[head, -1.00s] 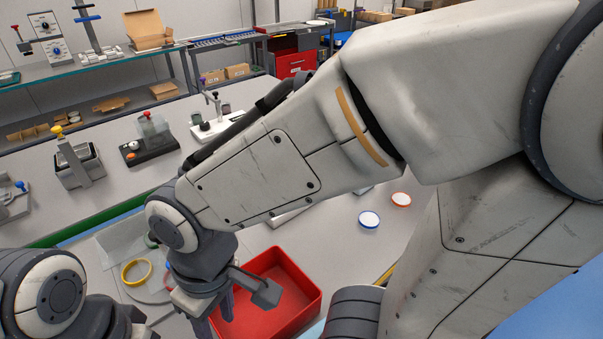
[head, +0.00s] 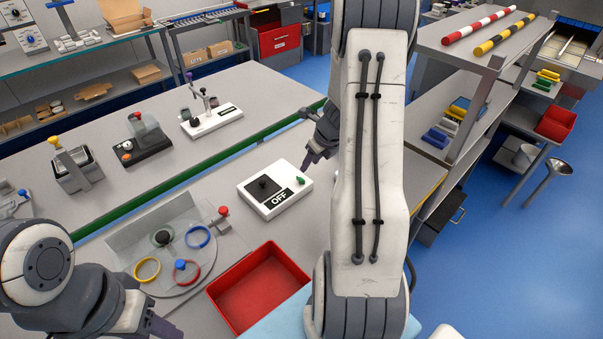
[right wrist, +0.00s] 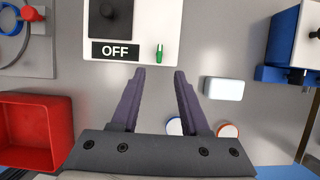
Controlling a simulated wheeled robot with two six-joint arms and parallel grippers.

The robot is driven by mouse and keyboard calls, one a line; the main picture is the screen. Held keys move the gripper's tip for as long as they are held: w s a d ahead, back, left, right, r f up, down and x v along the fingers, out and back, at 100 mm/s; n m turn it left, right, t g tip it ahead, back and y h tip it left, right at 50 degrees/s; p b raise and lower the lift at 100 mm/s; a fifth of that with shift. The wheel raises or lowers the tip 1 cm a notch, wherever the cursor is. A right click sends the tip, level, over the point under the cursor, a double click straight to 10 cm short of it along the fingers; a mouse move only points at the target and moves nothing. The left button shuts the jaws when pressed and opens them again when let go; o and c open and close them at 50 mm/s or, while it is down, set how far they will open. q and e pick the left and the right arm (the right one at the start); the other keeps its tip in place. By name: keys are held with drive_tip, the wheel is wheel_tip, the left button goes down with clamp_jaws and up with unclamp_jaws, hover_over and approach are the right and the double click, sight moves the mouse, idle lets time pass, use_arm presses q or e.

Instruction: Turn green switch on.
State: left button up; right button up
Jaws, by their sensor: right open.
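A white switch box (head: 272,205) lies on the table in the head view, with a black knob (head: 263,186), an OFF label and a small green switch (head: 300,181) at its right end. In the right wrist view the green switch (right wrist: 159,53) stands just beyond the fingertips, roughly between their lines. My right gripper (right wrist: 160,72) is open and empty, apart from the switch; in the head view my right gripper (head: 306,163) is close beside the box's right end. My left gripper (head: 160,327) is at the bottom left, its jaws not clear.
A red tray (head: 222,285) stands in front of the box. A plate (head: 150,284) with coloured rings lies left of it. In the right wrist view, a white block (right wrist: 223,88) and a blue container (right wrist: 285,40) are on the right. Other devices stand on the table behind.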

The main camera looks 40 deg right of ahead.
sight(301, 178)
drive_tip(key=b+x, duration=0.2)
drive_tip(key=x, duration=0.8)
clamp_jaws()
